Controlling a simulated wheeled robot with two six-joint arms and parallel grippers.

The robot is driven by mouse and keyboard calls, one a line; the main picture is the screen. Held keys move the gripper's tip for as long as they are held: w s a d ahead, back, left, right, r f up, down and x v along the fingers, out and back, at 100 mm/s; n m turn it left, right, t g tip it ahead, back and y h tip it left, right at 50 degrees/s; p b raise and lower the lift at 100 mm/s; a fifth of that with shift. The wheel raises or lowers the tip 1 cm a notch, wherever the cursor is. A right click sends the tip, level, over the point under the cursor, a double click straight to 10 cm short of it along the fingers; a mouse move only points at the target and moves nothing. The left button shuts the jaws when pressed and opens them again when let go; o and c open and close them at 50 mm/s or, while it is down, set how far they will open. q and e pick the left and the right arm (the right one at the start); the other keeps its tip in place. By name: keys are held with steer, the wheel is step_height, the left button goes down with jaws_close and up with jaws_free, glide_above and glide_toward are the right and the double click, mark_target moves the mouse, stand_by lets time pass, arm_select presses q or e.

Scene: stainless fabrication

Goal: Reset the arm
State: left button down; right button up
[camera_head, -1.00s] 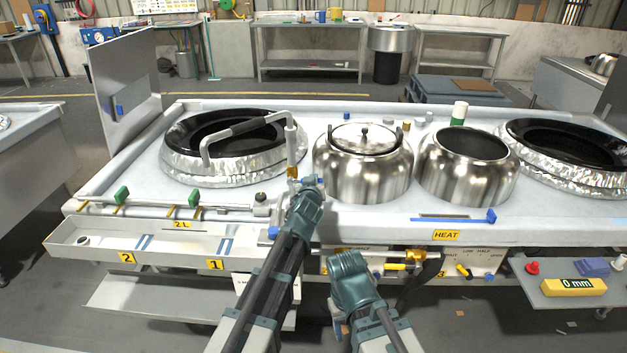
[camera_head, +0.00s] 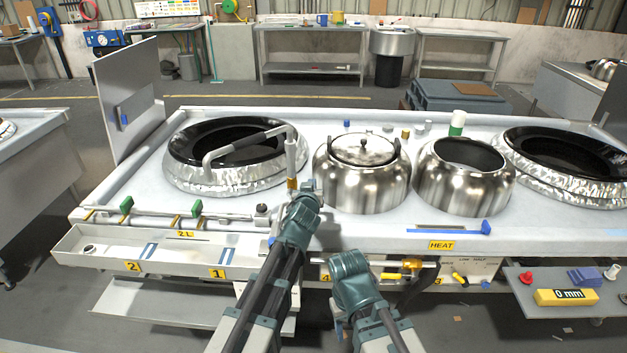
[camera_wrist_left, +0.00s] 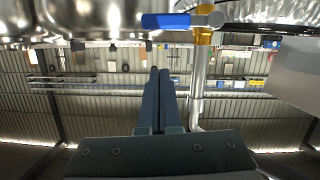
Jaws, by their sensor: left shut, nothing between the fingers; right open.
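My left gripper (camera_head: 314,188) is in front of the tap's upright pipe (camera_head: 291,160), beside the lidded steel pot (camera_head: 362,180). In the left wrist view its two fingers (camera_wrist_left: 160,72) are together with nothing between them. That view also shows a blue valve lever (camera_wrist_left: 180,20) on a brass fitting (camera_wrist_left: 204,38), above and apart from the fingertips. My right gripper (camera_head: 342,322) is lower, in front of the bench's front edge, and points downward. Its fingers are mostly hidden behind its own wrist.
An open steel pot (camera_head: 465,188) stands right of the lidded one. Black basins with foil rims lie left (camera_head: 228,183) and right (camera_head: 572,192). A front trough (camera_head: 110,250) carries number labels. A side shelf (camera_head: 570,312) holds a yellow gauge block (camera_head: 566,296).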

arm_select(q)
steer(key=s+f+m+g+p, duration=0.1)
steer(key=s+g, duration=0.4)
steer(key=s, duration=0.6)
steer(key=s+f+m+g+y+p, duration=0.1)
steer(key=s+f+g, duration=0.4)
steer(key=s, duration=0.7)
steer(key=s+f+m+g+p, duration=0.2)
steer(key=s+f+g+p, duration=0.1)
steer(key=s, duration=0.8)
steer(key=shift+s+a+f+m+g+y+p, duration=0.2)
steer(key=shift+s+f+m+g+y+p, duration=0.15)
steer(key=shift+g+p, duration=0.65)
